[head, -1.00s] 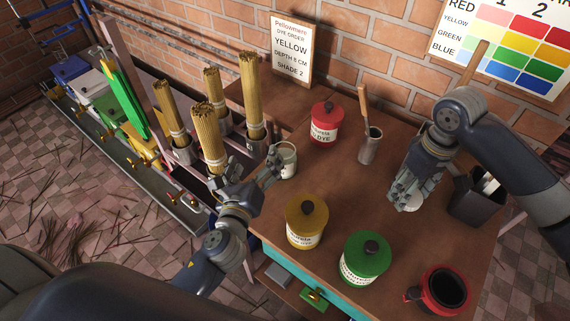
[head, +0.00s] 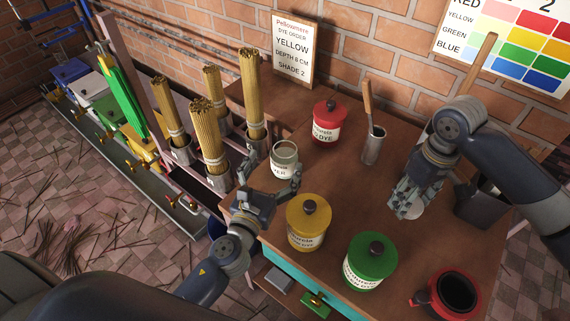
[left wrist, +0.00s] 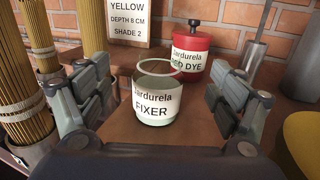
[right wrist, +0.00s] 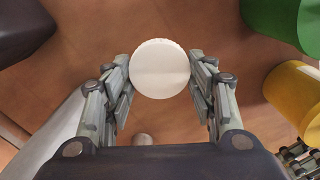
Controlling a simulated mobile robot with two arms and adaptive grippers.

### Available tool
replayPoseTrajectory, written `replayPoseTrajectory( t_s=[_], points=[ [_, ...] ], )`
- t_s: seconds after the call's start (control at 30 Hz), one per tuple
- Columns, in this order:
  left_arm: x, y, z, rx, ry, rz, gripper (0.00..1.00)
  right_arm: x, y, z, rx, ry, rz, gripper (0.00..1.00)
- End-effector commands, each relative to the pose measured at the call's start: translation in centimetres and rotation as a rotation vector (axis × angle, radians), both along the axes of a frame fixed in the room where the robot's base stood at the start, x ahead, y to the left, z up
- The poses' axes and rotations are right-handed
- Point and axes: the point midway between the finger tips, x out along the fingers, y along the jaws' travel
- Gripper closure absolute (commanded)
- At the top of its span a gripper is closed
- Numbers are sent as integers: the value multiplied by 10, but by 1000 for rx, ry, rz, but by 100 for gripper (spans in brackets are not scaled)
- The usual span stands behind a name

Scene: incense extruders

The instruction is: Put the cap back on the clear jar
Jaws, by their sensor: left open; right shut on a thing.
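The clear jar (head: 284,163), labelled FIXER, stands upright and uncapped on the brown table. In the left wrist view the jar (left wrist: 157,99) sits centrally, with clear glass above its label. My left gripper (head: 272,180) is open around the jar's near side, and the left wrist view shows gaps between both fingers and the glass. My right gripper (head: 407,200) is shut on a round white cap (right wrist: 160,69) and holds it over the right part of the table, away from the jar. The cap (head: 413,211) is partly hidden by the fingers in the head view.
A red dye jar (head: 326,128) stands behind the clear jar; yellow (head: 307,236) and green (head: 363,275) jars stand in front. A metal cup (head: 373,148) with a wooden-handled tool is right of the red jar. Incense bundles (head: 207,130) stand at left.

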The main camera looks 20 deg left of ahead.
Motion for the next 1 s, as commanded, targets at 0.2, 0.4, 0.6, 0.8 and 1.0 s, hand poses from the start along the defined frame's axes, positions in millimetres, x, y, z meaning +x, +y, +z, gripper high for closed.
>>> replayPoseTrajectory(
  t_s=[0.2, 0.4, 0.6, 0.8, 1.0],
  points=[
    [0, 0, -41, 0, 1, 2, 14, 0, 0, -32, 0, 0, 0, 55],
    [9, 0, -47, 0, -3, 1, 14, 0, 0, -34, 1, -1, 0, 55],
    [17, 0, -49, 0, 0, 1, 14, 0, 0, -34, 0, 0, 0, 55],
    [17, 0, -49, 0, 0, 1, 14, 0, 0, -34, 0, 0, 0, 55],
    [30, -1, -47, -1, -3, 1, 14, 0, 0, -30, 0, 0, 0, 55]
  ],
)
